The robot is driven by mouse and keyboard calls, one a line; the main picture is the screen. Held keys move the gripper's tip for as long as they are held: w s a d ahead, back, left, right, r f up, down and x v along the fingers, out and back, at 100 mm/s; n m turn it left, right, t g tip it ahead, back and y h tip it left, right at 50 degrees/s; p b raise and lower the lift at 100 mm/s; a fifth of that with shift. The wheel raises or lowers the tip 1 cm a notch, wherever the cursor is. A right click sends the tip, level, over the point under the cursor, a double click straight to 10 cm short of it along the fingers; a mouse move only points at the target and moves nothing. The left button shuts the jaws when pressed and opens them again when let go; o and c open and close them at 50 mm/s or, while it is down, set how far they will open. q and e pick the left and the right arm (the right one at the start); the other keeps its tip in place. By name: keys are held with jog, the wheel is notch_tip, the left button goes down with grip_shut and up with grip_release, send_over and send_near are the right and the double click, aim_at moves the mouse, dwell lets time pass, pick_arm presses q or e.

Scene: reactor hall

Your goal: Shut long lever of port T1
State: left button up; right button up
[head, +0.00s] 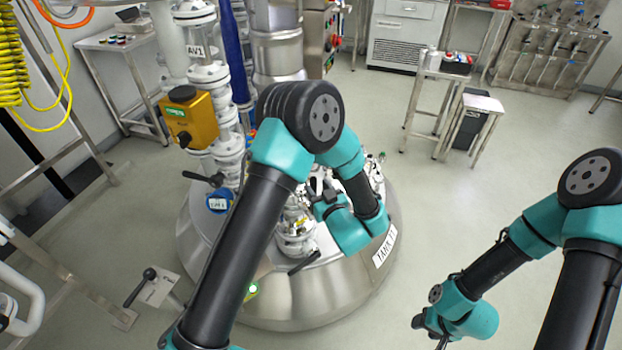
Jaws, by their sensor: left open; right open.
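The steel tank (300,300) stands in the middle of the head view, with a white label (384,247) reading roughly "TANK T1". Its lid carries several port fittings (297,232). A black lever (304,263) sticks out at the lid's front; I cannot tell for sure whether it is the long lever of port T1. My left gripper (314,188) is open just above the fittings, behind that lever; its fingertips are small and partly lost among the metal parts. My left arm hides part of the lid. My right gripper (441,342) is open at the bottom edge, away from the tank.
A yellow actuator box (188,118) and a black handle (204,178) sit on the pipework left of my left arm. Another black-knobbed lever (140,287) stands at lower left. A small table (437,78) and stool (483,103) stand behind. Floor between tank and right arm is clear.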

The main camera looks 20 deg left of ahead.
pick_arm(q)
jog(key=x, duration=0.5)
jog(key=shift+c, duration=0.4)
grip_shut()
